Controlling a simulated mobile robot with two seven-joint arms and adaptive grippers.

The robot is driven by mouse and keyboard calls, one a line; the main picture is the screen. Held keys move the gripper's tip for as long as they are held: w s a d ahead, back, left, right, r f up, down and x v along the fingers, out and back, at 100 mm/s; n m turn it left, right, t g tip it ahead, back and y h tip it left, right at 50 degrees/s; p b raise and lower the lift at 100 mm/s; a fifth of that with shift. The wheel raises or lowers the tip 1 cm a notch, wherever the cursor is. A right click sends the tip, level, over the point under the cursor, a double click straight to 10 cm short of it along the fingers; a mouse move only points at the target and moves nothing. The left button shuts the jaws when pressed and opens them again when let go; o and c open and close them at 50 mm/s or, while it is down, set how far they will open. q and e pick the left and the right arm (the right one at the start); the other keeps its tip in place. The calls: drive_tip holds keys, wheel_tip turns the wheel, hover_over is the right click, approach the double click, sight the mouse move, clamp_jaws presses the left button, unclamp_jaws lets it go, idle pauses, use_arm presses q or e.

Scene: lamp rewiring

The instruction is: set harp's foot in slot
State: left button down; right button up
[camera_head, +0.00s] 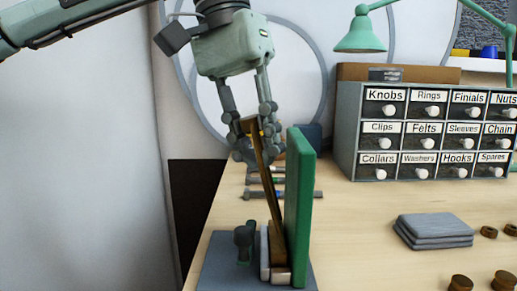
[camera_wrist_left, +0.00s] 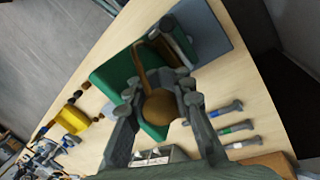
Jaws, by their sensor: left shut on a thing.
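The harp (camera_head: 264,190) is a slim bronze-brown bar, leaning slightly with its top to the left. My left gripper (camera_head: 250,137) comes down from above and is shut on its upper end. In the left wrist view, the left gripper (camera_wrist_left: 162,103) has its fingers on either side of a round brown part (camera_wrist_left: 160,108), with the harp's bar (camera_wrist_left: 142,62) running away from it. The lower end reaches the pale clamp-like block (camera_head: 265,262) beside a green upright board (camera_head: 299,205). I cannot tell whether the foot sits in a slot. My right gripper is not in view.
A grey base plate (camera_head: 220,272) carries the fixture. Several tools (camera_head: 257,194) lie behind it. A labelled drawer cabinet (camera_head: 345,135) stands at the back right, under a green lamp (camera_head: 360,34). Folded grey cloths (camera_head: 435,229) and brown knobs (camera_head: 460,284) lie right. The table between is clear.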

sight(249, 117)
use_arm(q)
drive_tip(key=shift+f, duration=0.25)
drive_tip(key=c, duration=1.3)
unclamp_jaws()
drive_tip(key=shift+o, duration=0.2)
drive_tip(key=shift+r, duration=0.1)
drive_tip(key=shift+v, duration=3.95)
